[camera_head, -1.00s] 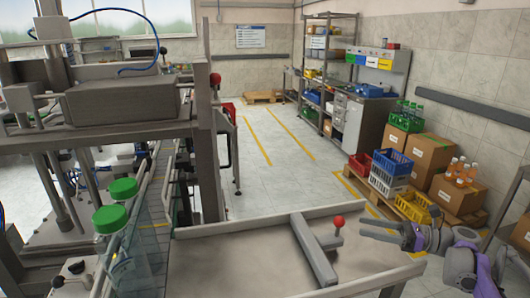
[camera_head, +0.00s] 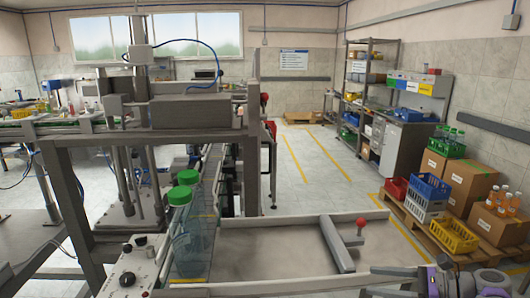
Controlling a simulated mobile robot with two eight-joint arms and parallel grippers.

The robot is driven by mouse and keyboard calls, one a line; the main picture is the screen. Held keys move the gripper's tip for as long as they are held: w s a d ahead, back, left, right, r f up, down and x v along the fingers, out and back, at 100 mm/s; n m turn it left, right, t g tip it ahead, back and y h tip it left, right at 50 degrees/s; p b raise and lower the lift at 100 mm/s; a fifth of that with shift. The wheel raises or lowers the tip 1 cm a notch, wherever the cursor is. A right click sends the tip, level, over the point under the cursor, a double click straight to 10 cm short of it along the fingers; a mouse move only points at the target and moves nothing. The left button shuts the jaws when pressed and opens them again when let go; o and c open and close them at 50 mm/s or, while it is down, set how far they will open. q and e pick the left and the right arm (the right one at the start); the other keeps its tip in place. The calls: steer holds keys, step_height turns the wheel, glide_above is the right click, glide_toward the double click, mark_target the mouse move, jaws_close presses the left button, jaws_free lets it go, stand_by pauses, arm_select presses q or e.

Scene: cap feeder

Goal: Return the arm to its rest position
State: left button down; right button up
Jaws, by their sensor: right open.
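My right gripper (camera_head: 390,281) is low at the right, at the bottom edge of the picture. Its grey fingers point left and are apart, with nothing seen between them. The lower part is cut off by the picture edge. It is close to the right front corner of the grey feeder tray (camera_head: 265,243); I cannot tell the gap. My left gripper does not show.
A lever with a red knob (camera_head: 361,222) stands on the tray. Two green-capped bottles (camera_head: 181,192) stand at the machine on the left. A pallet (camera_head: 440,233) with boxes and crates stands at the right. The floor behind the tray is clear.

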steer(key=s+a+f+n+g+h+p, duration=0.1)
steer(key=s+a+f+n+g+h, duration=0.1)
steer(key=s+a+f+n+h, duration=0.25)
steer(key=s+a+f+n+g+h+p, duration=0.1)
steer(key=s+a+n, duration=0.3)
steer(key=s+a, duration=0.25)
arm_select(q)
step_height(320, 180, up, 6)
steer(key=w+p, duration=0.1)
steer(key=p, duration=0.2)
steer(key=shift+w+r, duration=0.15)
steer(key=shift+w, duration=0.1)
arm_select(e)
steer(key=s+f+n+h, duration=0.3)
steer(key=s+n, duration=0.3)
steer(key=n, duration=0.1)
steer(key=s+d+f+n+t+h, duration=0.1)
steer(key=s+f+n+h, duration=0.2)
steer(key=s+n, duration=0.3)
steer(key=shift+s+d+n+h, duration=0.15)
steer(key=shift+n+h, duration=0.6)
steer(key=shift+f, duration=0.1)
